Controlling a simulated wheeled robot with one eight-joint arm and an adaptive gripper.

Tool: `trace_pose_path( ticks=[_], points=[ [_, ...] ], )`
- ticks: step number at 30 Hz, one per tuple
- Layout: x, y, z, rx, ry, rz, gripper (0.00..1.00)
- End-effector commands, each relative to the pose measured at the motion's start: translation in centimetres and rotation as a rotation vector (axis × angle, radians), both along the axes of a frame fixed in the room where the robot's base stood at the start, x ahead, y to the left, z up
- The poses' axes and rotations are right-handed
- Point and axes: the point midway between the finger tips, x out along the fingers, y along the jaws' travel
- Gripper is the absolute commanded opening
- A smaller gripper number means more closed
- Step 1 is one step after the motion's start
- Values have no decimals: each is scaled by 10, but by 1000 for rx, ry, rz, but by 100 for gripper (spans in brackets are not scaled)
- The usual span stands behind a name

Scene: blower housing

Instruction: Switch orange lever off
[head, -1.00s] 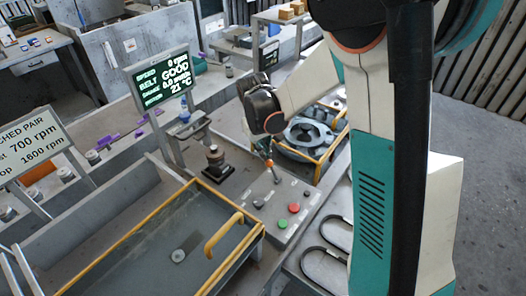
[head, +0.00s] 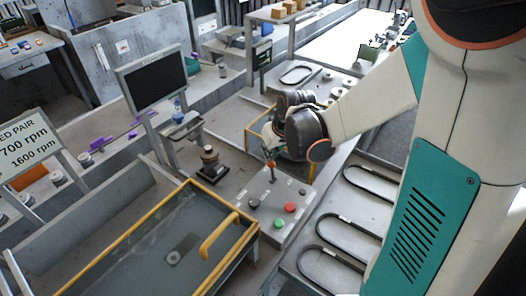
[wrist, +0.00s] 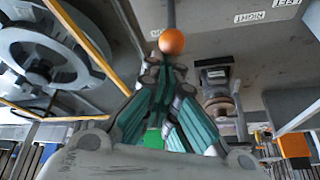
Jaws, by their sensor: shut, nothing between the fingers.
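The orange lever (head: 271,164) stands on the grey control panel (head: 262,215), its stem close to upright in the head view. Its round orange knob (wrist: 171,41) shows clearly in the wrist view, just beyond my fingertips. My gripper (head: 269,148) is directly by the knob in the head view. In the wrist view my gripper (wrist: 165,74) has its fingers together with nothing held. I cannot tell whether the fingertips touch the knob. The display screen (head: 157,82) behind the panel is dark.
The panel also carries a red button (head: 290,207) and a green button (head: 279,223). A yellow-edged tray (head: 130,262) with a raised handle lies left of it. A black-based post (head: 212,165) stands behind. The round blower housing (wrist: 48,58) is close beside my gripper.

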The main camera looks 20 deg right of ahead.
Motion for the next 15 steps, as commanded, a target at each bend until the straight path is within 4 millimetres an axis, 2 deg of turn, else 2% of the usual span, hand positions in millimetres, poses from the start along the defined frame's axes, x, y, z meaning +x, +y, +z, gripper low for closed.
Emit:
trace_pose_path(
  ticks=[3, 15],
  points=[
    [-12, -9, -1, 62, -93, -7, 0],
    [-40, -28, -2, 243, -367, -5, 0]
  ],
)
